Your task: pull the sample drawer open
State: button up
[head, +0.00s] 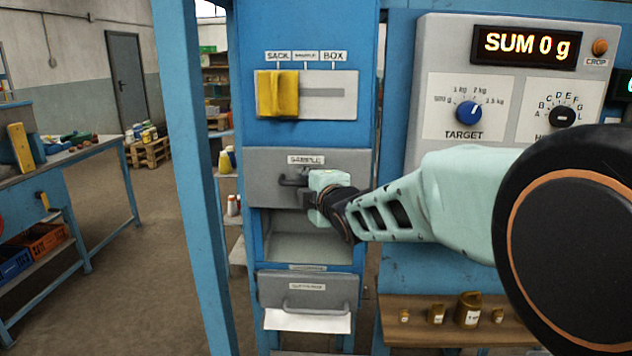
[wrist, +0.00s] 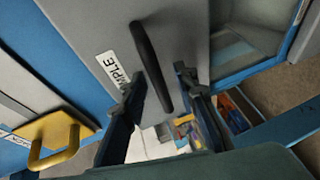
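The sample drawer (head: 262,178) has a grey front with a "SAMPLE" label and sits in the blue cabinet. Its dark bar handle (head: 289,181) shows left of my gripper (head: 311,190) in the head view. In the wrist view the black handle (wrist: 152,62) stands out from the grey drawer front (wrist: 185,25). My gripper (wrist: 160,80) is open there, with one finger on each side of the handle's lower end. I cannot tell whether either finger touches it. The drawer front looks about flush with the cabinet, and my gripper hides part of it.
Above the drawer is a selector plate with a yellow slider (head: 278,94). Below are an open bay (head: 300,248) and another grey drawer (head: 306,291) with a bar handle. A control panel (head: 440,60) stands right, above a wooden shelf (head: 410,337) with small weights.

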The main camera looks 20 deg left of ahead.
grip_shut()
dwell(0.3)
jog(key=shift+s, duration=0.1)
